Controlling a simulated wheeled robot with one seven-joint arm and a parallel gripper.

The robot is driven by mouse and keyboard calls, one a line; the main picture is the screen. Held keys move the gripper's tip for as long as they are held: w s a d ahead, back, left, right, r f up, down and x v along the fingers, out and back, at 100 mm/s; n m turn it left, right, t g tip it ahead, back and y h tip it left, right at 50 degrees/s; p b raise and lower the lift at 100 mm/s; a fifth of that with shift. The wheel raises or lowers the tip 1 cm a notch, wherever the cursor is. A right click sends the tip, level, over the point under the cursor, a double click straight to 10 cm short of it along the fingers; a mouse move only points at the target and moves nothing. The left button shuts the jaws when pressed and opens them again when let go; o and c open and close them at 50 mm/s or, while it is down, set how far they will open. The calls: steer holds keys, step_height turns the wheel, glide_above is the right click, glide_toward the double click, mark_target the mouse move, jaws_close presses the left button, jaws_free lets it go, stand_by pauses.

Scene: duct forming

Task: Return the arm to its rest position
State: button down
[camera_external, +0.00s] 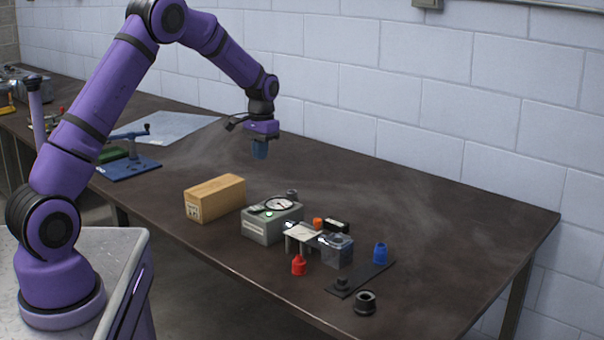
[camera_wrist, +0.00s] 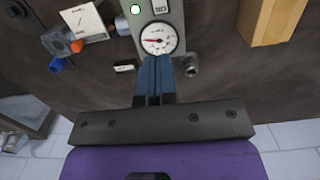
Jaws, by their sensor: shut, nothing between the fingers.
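My purple arm reaches out over the dark workbench (camera_external: 440,210) in the external view. My gripper (camera_external: 260,150) points down and hangs above the table, behind the cardboard box and the grey gauge box. In the wrist view my gripper (camera_wrist: 154,75) has its blue fingers together, with nothing between them. The fingertips appear just below the round dial of the grey gauge box (camera_wrist: 175,14) in that picture, apart from it in height.
A cardboard box (camera_external: 214,198) stands left of the gauge box (camera_external: 262,230). A blue fixture (camera_external: 128,167) stands far left. The table's right part is clear.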

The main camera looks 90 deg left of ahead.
steer(key=d+r+m+t, duration=0.1)
steer(key=d+r, duration=0.6)
steer(key=d, duration=0.3)
steer(key=d+r+m+t+y, duration=0.1)
steer(key=d+r+m, duration=0.1)
steer(key=d+r, duration=0.65)
steer(key=d+r+m, duration=0.1)
steer(key=d+r, duration=0.4)
steer(key=d, duration=0.6)
steer(key=s+d+r+m+t, duration=0.1)
steer(key=s+d+r, duration=0.1)
steer(key=s+d, duration=0.3)
steer(key=s+d+r+m+t, duration=0.1)
steer(key=s+d+r, duration=0.15)
steer(key=d, duration=0.55)
steer(key=s+d+f+m+t, duration=0.1)
steer(key=s+d, duration=0.3)
steer(key=s, duration=0.2)
steer(key=s+d+f+m+t, duration=0.1)
steer(key=s+d+f+m, duration=0.1)
steer(key=s+d, duration=0.3)
steer(key=shift+s, duration=1.15)
